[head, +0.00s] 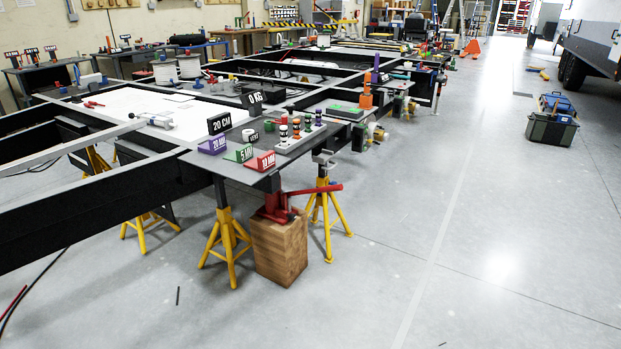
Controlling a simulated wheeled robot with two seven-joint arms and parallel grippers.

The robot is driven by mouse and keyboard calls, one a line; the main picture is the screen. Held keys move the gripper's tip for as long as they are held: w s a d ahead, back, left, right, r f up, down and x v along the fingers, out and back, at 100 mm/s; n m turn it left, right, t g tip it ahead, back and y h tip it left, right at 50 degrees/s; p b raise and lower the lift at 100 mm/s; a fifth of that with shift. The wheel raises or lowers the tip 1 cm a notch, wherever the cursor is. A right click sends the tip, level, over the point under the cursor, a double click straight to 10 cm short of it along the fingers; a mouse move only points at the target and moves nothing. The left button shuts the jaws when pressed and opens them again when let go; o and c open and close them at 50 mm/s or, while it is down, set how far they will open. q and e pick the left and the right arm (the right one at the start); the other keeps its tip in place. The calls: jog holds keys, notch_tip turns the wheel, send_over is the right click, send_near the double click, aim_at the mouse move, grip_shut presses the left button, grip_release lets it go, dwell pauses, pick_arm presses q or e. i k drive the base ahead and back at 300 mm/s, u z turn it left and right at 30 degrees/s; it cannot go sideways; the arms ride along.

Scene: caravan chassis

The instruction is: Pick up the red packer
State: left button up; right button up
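A red wedge-shaped block with white lettering, seemingly "10 MM" (261,161), sits at the near corner of the dark chassis frame (243,178) in the head view. It looks like the red packer. A green block marked "5 MM" (239,153) is just left of it, and a purple block marked "20 MM" (213,145) is farther left. Neither of my grippers shows in this view.
A red jack (283,206) on a wooden block (279,249) stands under the frame's corner. Yellow stands (227,245) support the frame. Black signs "20 CM" (219,123) and "0 KG" (254,97) stand behind the packers.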

aim_at(265, 162)
jog(key=u, duration=0.55)
jog(key=k, duration=0.3)
jog(key=z, duration=1.05)
jog(key=i, duration=1.75)
jog(key=u, duration=1.65)
jog(key=i, duration=0.7)
jog(key=u, duration=0.6)
